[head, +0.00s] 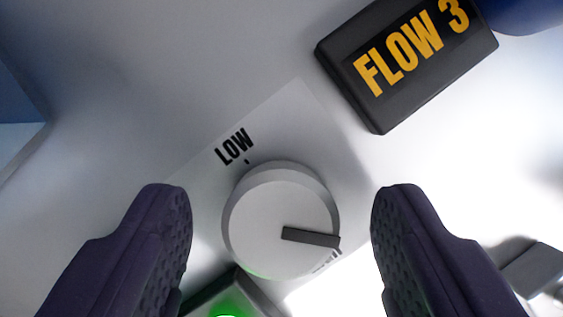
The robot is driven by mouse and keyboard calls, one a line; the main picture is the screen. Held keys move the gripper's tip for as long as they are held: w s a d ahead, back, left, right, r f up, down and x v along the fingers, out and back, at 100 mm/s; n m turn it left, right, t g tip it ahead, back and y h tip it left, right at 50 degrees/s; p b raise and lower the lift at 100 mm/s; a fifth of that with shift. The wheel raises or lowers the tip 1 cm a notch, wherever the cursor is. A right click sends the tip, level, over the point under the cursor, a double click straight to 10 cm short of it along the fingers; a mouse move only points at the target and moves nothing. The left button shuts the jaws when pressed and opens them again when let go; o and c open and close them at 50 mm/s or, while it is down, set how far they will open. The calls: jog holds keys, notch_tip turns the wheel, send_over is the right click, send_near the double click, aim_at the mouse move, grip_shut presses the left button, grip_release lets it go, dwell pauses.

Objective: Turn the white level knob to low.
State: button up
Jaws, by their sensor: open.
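The white level knob (265,215) is a round dial on a pale panel, low in the middle of the head view. Its dark grey pointer (311,237) points right and slightly down. The black word LOW (234,146) with a small tick is printed at the knob's upper left. Another label at its lower right is small and partly hidden by the knob. My gripper (281,220) is open, with one dark purple finger left of the knob and one right of it. Gaps show between the fingers and the knob in the picture; I cannot tell the depth between them.
A black box (406,58) reading FLOW 3 in yellow sits at the upper right. A dark-framed green light (228,306) glows at the bottom, below the knob. A grey block (538,270) is at the lower right. A blue shape (525,12) enters at the top right corner.

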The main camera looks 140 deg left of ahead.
jog(key=shift+f, duration=0.3)
jog(key=shift+r, duration=0.1)
jog(key=c, duration=1.1)
jog(key=shift+o, duration=0.2)
jog(key=n+y, duration=0.1)
jog(key=n, duration=0.1)
jog(key=shift+d+n+t+p, duration=0.1)
jog(key=shift+n+t+p, duration=0.2)
jog(key=shift+n+p, duration=0.1)
jog(key=shift+n+y+p, duration=0.3)
jog(key=shift+n+y, duration=0.2)
jog(key=shift+n, duration=1)
